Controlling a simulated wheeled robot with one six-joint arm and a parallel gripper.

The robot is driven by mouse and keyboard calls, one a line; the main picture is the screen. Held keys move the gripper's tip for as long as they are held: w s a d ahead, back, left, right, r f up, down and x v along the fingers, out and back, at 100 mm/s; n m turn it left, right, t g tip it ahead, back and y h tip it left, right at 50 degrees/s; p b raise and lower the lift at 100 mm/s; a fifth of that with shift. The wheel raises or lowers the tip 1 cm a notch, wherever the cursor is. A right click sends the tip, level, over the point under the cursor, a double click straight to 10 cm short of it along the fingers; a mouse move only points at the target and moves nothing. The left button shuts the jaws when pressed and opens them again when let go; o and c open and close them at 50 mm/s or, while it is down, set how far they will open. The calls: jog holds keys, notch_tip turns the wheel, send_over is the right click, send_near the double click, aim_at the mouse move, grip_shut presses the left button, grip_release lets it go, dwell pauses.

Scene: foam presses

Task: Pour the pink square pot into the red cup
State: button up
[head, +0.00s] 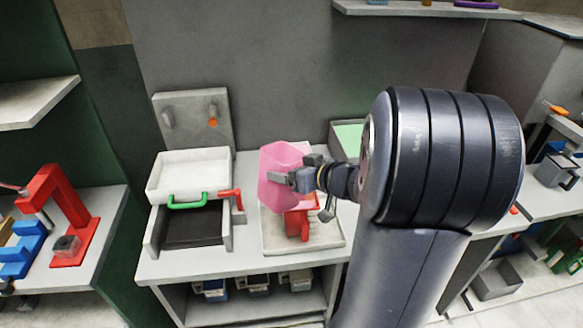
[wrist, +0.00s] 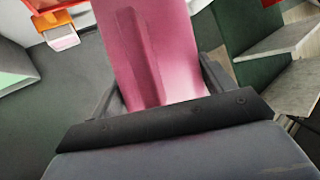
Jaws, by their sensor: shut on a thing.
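The pink square pot (head: 277,172) is in my gripper (head: 300,179), which is shut on its side, in the head view. The pot is held above the white tray on the bench and looks tilted. In the wrist view the pot (wrist: 150,50) fills the middle between the two dark fingers (wrist: 160,105). A red cup (head: 299,221) stands on the tray just below the pot and gripper, partly hidden by them. Whether anything is leaving the pot cannot be seen.
A white box with a green handle (head: 187,201) stands left on the bench (head: 200,264), beside a red lever (head: 231,197). A pale-green-topped tray (head: 347,136) is behind my arm. A grey wall plate with pegs (head: 195,118) rises at the back. A red press (head: 62,205) stands on the left bench.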

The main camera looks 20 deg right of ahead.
jog(key=m+y, duration=0.1)
jog(key=f+m, duration=0.1)
jog(key=m+y+b, duration=0.1)
jog(key=shift+s+a+f+m+y, duration=0.1)
jog(key=shift+a+f+m+y, duration=0.05)
jog(key=shift+a+m+y, duration=0.2)
jog(key=shift+f+m+b, duration=0.1)
jog(key=shift+m+b, duration=0.15)
jog(key=shift+b, duration=0.05)
jog(key=shift+f+m+y+b, duration=0.4)
jog(key=shift+m+y+b, duration=0.2)
jog(key=shift+b, duration=0.1)
jog(key=shift+d+f+m+y+b, duration=0.2)
jog(key=shift+f+m+y+b, duration=0.45)
jog(key=shift+f+m+b, duration=1)
jog(key=shift+d+r+m+p, duration=0.15)
jog(key=shift+m+p, duration=0.1)
jog(key=shift+p, duration=0.35)
dwell(0.3)
jog(key=shift+d+f+m+t+y+p, duration=0.1)
jog(key=shift+f+m+t+y+p, duration=0.2)
jog(key=shift+f+p, duration=0.15)
jog(key=shift+d+f+m, duration=0.1)
jog(key=shift+f+m, duration=0.1)
jog(key=shift+m, duration=0.1)
jog(key=shift+w+d+f+m+y+p, duration=0.1)
jog(key=shift+w+f+m+y+p, duration=0.1)
jog(key=shift+f+m+y+p, duration=0.35)
